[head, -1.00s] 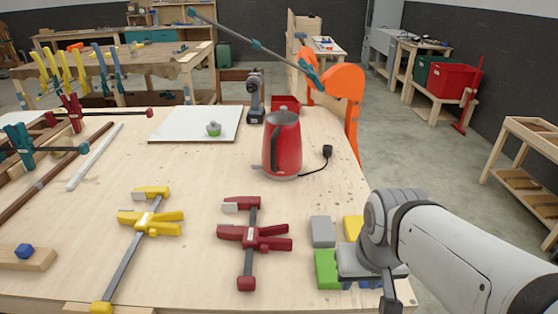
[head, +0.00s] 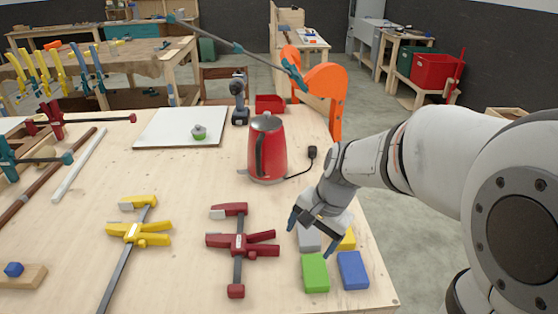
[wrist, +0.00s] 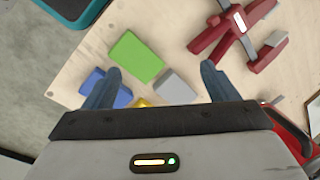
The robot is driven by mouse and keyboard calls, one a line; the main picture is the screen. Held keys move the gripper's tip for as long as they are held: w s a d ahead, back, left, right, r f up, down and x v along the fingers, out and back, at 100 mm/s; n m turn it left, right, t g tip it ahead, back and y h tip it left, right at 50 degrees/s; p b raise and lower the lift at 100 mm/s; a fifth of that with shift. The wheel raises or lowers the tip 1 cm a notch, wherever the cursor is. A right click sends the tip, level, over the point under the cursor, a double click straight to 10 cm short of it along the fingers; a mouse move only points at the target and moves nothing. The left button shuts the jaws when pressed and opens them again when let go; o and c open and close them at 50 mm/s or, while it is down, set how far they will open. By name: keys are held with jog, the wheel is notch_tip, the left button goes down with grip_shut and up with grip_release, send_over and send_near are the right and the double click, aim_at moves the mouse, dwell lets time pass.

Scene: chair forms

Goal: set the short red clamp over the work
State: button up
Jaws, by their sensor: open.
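The short red clamp (head: 238,245) lies flat on the bench top (head: 185,185), near its front middle. In the wrist view part of this clamp (wrist: 235,35) shows at the upper right, beyond the right fingertip. My gripper (head: 311,236) is open and empty, above the coloured blocks to the right of the clamp and apart from it. In the wrist view its two blue fingers (wrist: 160,70) stand wide apart with bench and blocks below. Which piece is the work is unclear; a brown bar (head: 45,180) and a pale strip (head: 78,166) lie at the left.
Green (head: 315,272), blue (head: 352,270), grey (head: 309,237) and yellow (head: 348,240) blocks lie under my gripper. A yellow clamp (head: 138,234) lies left of the red one. A red kettle (head: 267,148) with a cord stands behind. Bare bench lies between kettle and clamps.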

aim_at(268, 238)
jog(key=w+a+f+m+g+y+p, duration=0.1)
jog(key=w+a+f+m+y+p, duration=0.1)
jog(key=w+m, duration=0.35)
jog(key=w+a+f+m+y+p, duration=0.1)
jog(key=w+a+f+m+p, duration=0.15)
jog(key=w+m, duration=0.3)
jog(key=shift+n, duration=0.3)
jog(key=b+x, duration=0.2)
jog(key=x, duration=0.1)
jog(key=b+x, duration=0.2)
jog(key=x, duration=0.2)
jog(key=b+x, duration=0.3)
jog(key=x, duration=0.1)
jog(key=shift+w+d+f, duration=0.15)
jog(key=shift+w, duration=0.15)
jog(key=shift+c, duration=0.3)
jog(key=c, duration=1.3)
jog(key=shift+c, duration=0.4)
notch_tip(268, 238, up, 5)
jog(key=p, duration=0.4)
jog(key=shift+p, duration=0.3)
